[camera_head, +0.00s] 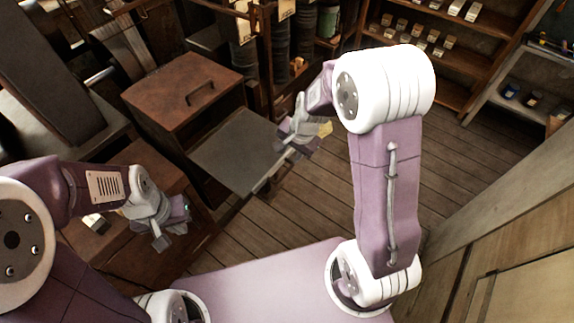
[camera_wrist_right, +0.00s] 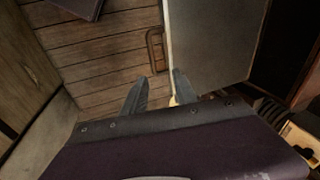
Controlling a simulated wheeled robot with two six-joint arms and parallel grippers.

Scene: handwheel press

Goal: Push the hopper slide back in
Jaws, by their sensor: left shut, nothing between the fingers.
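The hopper slide (camera_head: 238,150) is a flat grey plate sticking out from the rusty brown hopper box (camera_head: 185,90). In the right wrist view the slide (camera_wrist_right: 215,40) shows a pale front edge with a brown bar handle (camera_wrist_right: 152,50) on it. My right gripper (camera_head: 284,148) is at the slide's outer right edge. In its wrist view the two fingers (camera_wrist_right: 160,82) are apart with nothing clearly held, pointing toward the front edge near the handle. I cannot tell whether they touch it. My left gripper (camera_head: 170,240) is shut and empty, lower left of the slide.
A brown wooden cabinet (camera_head: 150,185) stands below the hopper box, near my left arm. Shelves with small boxes (camera_head: 430,40) are at the back right. Plank floor (camera_head: 450,165) is open right of the slide. A wooden panel (camera_head: 510,240) stands at the right.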

